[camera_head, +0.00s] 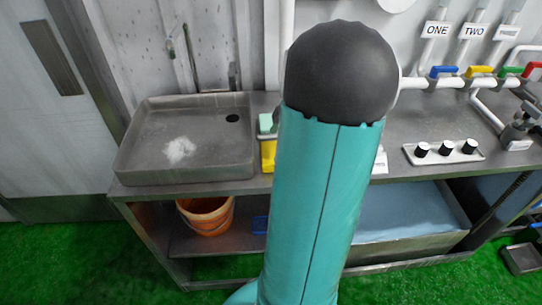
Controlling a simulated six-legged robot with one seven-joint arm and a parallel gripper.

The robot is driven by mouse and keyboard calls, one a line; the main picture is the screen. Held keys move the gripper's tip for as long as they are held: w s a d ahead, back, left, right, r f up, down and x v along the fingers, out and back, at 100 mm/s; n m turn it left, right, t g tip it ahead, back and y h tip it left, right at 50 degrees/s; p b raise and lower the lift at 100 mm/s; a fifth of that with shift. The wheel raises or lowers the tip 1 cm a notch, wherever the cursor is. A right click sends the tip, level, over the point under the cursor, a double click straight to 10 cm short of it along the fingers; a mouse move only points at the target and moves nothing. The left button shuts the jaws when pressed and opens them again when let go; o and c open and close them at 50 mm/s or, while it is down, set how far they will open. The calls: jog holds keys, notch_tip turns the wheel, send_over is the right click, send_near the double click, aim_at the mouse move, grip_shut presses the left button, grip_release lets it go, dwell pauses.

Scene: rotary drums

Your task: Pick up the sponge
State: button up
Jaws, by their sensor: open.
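A small yellow object with a pale green top (266,124) stands on the metal counter, just right of the sink. It may be the sponge, but my arm hides its right side and I cannot tell its full shape. My teal arm link with a dark rounded end fills the middle of the view, in front of the counter. My gripper is not visible in this view.
A grey sink (140,158) with a white patch of foam (179,150) is at the left. An orange bucket (207,216) stands on the shelf below. Coloured valves (478,72) and a panel of black knobs (445,151) are at the right. Green turf covers the floor.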

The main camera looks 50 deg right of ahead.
aim_at(271, 151)
jog(key=x, duration=0.5)
jog(key=shift+w+d+f, duration=0.1)
jog(key=shift+w+f, duration=0.05)
jog(key=shift+f, duration=0.2)
jog(key=c, duration=0.7)
